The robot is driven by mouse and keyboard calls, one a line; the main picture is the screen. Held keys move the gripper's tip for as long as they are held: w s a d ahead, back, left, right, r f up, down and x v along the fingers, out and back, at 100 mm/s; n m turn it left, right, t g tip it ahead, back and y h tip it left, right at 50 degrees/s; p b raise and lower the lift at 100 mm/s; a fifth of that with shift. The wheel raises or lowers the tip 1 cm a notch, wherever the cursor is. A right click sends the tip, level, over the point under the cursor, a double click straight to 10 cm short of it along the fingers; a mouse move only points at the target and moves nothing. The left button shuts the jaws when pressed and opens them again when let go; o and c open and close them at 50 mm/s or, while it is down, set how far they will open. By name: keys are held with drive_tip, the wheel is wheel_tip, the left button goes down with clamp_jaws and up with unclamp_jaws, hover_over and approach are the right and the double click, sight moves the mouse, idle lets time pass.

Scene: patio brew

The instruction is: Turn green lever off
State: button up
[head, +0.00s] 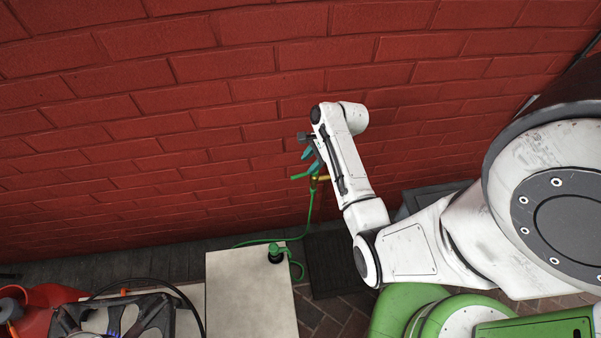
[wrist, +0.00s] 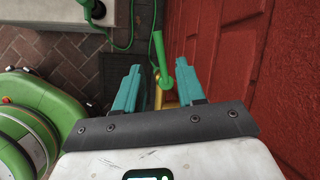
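The green lever (wrist: 160,60) sits on a brass valve (wrist: 169,98) close to the red brick wall. In the wrist view it stands between the two teal fingers of my gripper (wrist: 160,82), which are spread apart with a visible gap on each side of the lever. In the head view the lever (head: 300,176) shows small at the wall, just below my gripper (head: 309,156), and the brass valve (head: 322,178) is partly behind my arm. A green hose (head: 310,205) hangs down from the valve.
A burner stand (head: 125,315) and a red container (head: 40,300) are at the lower left. The brick wall (head: 150,120) is right behind the valve. A dark mat (head: 335,262) lies on the paving.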

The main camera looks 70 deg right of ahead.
sight(299, 175)
drive_tip(key=x, duration=0.7)
drive_tip(key=shift+w+f+b, duration=0.15)
drive_tip(key=shift+f+b, duration=0.1)
drive_tip(key=shift+b, duration=0.15)
clamp_jaws()
